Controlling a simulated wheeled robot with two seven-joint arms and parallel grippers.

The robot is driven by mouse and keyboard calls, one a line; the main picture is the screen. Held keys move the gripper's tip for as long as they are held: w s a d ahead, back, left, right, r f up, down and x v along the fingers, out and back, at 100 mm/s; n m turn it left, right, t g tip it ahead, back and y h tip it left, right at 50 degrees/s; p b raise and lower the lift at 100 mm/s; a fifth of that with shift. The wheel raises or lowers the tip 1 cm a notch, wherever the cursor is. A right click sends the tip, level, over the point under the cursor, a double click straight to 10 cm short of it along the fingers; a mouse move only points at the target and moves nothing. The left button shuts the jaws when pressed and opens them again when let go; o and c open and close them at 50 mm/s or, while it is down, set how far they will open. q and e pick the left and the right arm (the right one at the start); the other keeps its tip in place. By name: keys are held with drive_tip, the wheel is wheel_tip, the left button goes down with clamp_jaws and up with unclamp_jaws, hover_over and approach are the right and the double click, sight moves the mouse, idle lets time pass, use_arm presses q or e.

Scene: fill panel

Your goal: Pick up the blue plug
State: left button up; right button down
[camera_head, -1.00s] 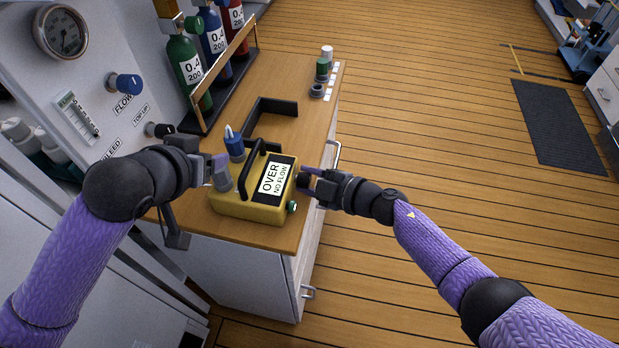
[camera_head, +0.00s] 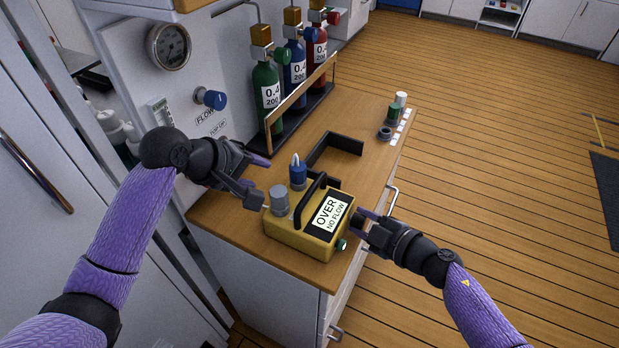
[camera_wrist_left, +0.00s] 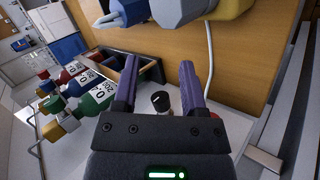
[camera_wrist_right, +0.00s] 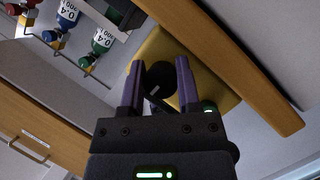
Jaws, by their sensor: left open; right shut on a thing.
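The blue plug (camera_head: 298,172) stands upright with a pale tip, at the back edge of the yellow box (camera_head: 285,236), beside a grey cap (camera_head: 279,200). I cannot tell whether it rests on the box or just behind it. My left gripper (camera_head: 258,180) is open and empty, left of the blue plug and apart from it. In the left wrist view, bluish and grey shapes are cut off at the top edge. My right gripper (camera_head: 361,221) is at the box's right side, shut on a dark round knob (camera_wrist_right: 160,78) that shows between its fingers.
The box has a black handle (camera_head: 310,196) and an "OVER NO FLOW" label. A black bracket (camera_head: 337,143) lies behind it on the wooden counter (camera_head: 370,130). Several gas cylinders (camera_head: 268,95) stand behind a rail. A panel with a gauge (camera_head: 169,46) is at the left.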

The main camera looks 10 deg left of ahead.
sight(298, 175)
use_arm(q)
drive_tip(key=w+d+n+h, duration=0.1)
drive_tip(key=n+h, duration=0.1)
drive_tip(key=n, duration=0.2)
drive_tip(key=w+d+f+n+h, duration=0.1)
drive_tip(key=w+d+n+h, duration=0.1)
drive_tip(key=n, duration=0.3)
drive_tip(key=w+d+f+n+h, duration=0.1)
drive_tip(key=d+n+h, duration=0.1)
drive_tip(key=n, duration=0.3)
drive_tip(key=shift+w+d+f+h, duration=0.1)
drive_tip(key=shift+w+h, duration=0.1)
drive_tip(key=shift+h, duration=0.4)
clamp_jaws()
